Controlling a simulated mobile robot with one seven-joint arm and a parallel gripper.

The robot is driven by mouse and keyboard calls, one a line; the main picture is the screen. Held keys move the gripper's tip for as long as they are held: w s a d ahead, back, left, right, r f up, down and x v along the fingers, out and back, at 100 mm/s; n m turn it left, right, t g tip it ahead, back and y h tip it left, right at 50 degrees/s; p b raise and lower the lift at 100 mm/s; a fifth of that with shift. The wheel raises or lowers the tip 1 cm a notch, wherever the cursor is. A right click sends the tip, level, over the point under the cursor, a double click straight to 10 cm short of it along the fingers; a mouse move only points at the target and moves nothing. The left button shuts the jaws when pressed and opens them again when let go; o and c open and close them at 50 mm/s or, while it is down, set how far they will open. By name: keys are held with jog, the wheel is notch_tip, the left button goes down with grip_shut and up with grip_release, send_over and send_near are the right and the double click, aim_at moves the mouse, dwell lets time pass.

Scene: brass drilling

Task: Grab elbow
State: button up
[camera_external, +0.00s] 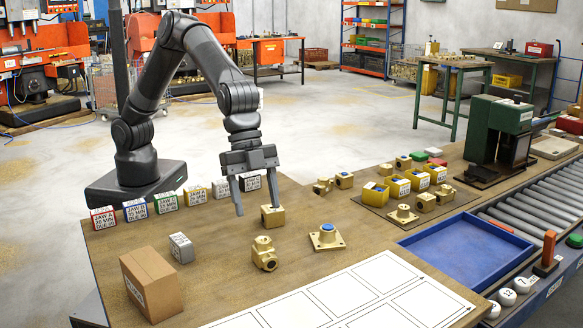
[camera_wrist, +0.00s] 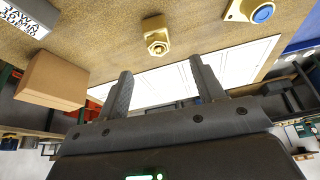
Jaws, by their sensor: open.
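A brass fitting with a hexagonal end (camera_external: 264,253) lies on the brown table in front of my gripper. It looks like the elbow, though its bend is hard to make out. In the wrist view this fitting (camera_wrist: 156,36) sits beyond the fingertips, roughly in line with the gap and apart from them. My gripper (camera_external: 257,207) points down above the table, its two fingers spread with nothing between them; they also show in the wrist view (camera_wrist: 161,68). A brass block (camera_external: 272,218) stands close by the right finger; whether they touch is unclear.
A brass flange with a blue top (camera_external: 326,237) lies to the right. A cardboard box (camera_external: 152,284) and a small grey box (camera_external: 181,248) stand left. Labelled boxes (camera_external: 166,203) line the back edge. A white marked sheet (camera_external: 345,297) and blue tray (camera_external: 468,250) are front right.

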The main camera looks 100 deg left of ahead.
aim_at(263, 240)
jog(key=x, duration=1)
jog(key=shift+d+f, duration=0.1)
jog(key=shift+f, duration=0.1)
jog(key=shift+c, duration=0.3)
jog(key=shift+r, duration=0.1)
grip_shut()
